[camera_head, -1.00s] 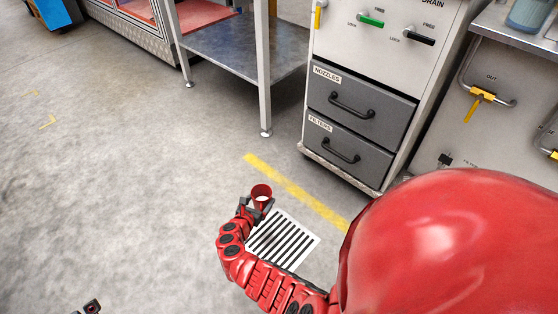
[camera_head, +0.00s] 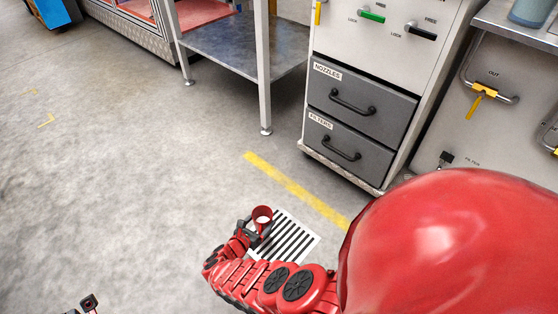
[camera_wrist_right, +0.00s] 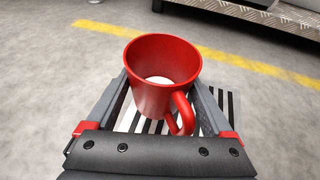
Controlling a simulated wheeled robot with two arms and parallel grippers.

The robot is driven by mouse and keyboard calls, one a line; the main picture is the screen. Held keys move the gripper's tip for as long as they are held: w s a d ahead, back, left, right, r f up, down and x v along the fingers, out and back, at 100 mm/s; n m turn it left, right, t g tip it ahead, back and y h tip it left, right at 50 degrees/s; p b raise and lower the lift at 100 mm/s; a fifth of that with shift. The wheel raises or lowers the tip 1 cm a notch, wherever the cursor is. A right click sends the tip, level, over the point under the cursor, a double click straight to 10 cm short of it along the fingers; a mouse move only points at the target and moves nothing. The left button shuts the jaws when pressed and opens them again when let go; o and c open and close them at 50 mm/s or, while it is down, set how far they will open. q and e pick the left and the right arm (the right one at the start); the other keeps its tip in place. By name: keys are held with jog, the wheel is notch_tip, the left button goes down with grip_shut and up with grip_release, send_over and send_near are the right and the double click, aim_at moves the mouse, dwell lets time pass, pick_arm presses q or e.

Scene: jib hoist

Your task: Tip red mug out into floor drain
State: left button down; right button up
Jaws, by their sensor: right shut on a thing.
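The red mug (camera_head: 262,213) is upright in my right gripper (camera_head: 254,229), above the left part of the floor drain (camera_head: 292,243). In the right wrist view the mug (camera_wrist_right: 163,72) stands between the two fingers of my right gripper (camera_wrist_right: 160,95), its handle toward the wrist. Something white shows inside it. The drain is a white grate with dark slots, partly hidden by my arm; its bars (camera_wrist_right: 233,105) show below the mug in the right wrist view. My left gripper (camera_head: 89,303) shows only as a small dark tip at the bottom left; its jaws are unclear.
A yellow floor line (camera_head: 293,189) runs beyond the drain. A cabinet with two grey drawers (camera_head: 355,120) stands behind it, and a metal table (camera_head: 245,48) is further left. The floor at left is clear. My red arm covers the bottom right.

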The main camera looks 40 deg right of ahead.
aim_at(260, 231)
jog(key=shift+s+a+f, duration=0.35)
jog(key=shift+s+a, duration=0.15)
jog(key=shift+a, duration=0.05)
jog(key=shift+s+f, duration=0.2)
jog(key=shift+s, duration=0.05)
jog(key=shift+a, duration=0.15)
jog(key=shift+s, duration=0.1)
jog(key=shift+s+f, duration=0.1)
jog(key=shift+s, duration=0.2)
jog(key=shift+a+f+b, duration=0.1)
jog(key=shift+a+b, duration=0.15)
jog(key=shift+b, duration=0.05)
